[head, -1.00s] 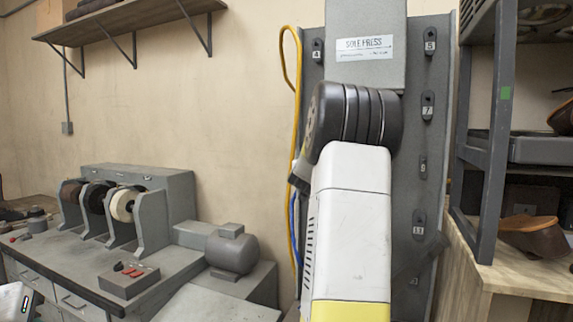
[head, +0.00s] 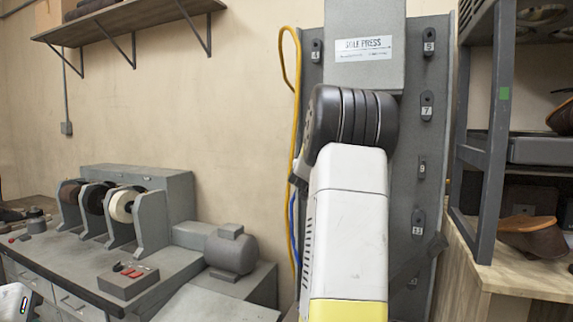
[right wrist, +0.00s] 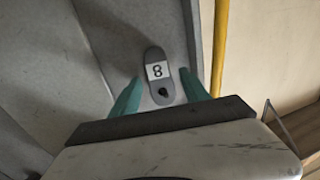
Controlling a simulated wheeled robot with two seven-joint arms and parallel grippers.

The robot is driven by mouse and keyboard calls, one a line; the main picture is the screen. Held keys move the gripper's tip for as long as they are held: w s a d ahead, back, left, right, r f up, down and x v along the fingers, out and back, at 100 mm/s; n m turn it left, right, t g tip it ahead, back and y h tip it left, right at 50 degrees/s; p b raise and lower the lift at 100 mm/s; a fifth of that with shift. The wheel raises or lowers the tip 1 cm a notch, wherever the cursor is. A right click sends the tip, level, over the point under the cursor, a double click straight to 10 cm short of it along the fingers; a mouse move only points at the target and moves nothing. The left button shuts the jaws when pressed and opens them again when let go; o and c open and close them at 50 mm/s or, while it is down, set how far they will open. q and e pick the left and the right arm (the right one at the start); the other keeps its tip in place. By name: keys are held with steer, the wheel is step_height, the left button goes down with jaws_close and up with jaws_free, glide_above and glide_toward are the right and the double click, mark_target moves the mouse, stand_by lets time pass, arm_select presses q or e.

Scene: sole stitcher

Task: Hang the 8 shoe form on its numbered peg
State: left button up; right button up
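The numbered plate 8 (right wrist: 157,70) is a dark oval with a white label and a short dark peg, fixed to the grey panel. My right gripper (right wrist: 160,82) has its two teal fingers spread, one on each side of this plate; nothing shows between them but the plate behind. In the head view my right arm hides this gripper and plate 8. I cannot make out the 8 shoe form in either view.
The grey panel (head: 404,170) carries other plates, among them 5 (head: 429,45), 7 (head: 427,108) and 11 (head: 418,225). A yellow cable (head: 297,120) runs along its left edge. A shelf rack (head: 492,150) stands right; a bench with a grinder (head: 122,205) stands left.

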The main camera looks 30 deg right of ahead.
steer(key=shift+f, duration=0.15)
steer(key=s+a+f+n+y, duration=0.1)
steer(key=s+a+n+y, duration=0.2)
steer(key=a, duration=0.6)
steer(key=s+a+f+y, duration=0.1)
steer(key=s+a+y, duration=0.4)
steer(key=a, duration=0.4)
steer(key=s+a+f+n+y, duration=0.2)
steer(key=s+a, duration=0.3)
steer(key=a, duration=0.4)
steer(key=s+a+f+n+g+y, duration=0.1)
steer(key=s+a+f+g, duration=0.3)
steer(key=s, duration=0.8)
steer(key=s+a+f+n+g+y, duration=0.2)
steer(key=s+a+f+g, duration=0.2)
steer(key=s+a+f, duration=0.3)
steer(key=s+a, duration=0.1)
steer(key=s, duration=0.3)
steer(key=shift+s+f, duration=0.3)
steer(key=shift+s, duration=0.05)
steer(key=shift+a, duration=0.1)
steer(key=shift+c, duration=0.2)
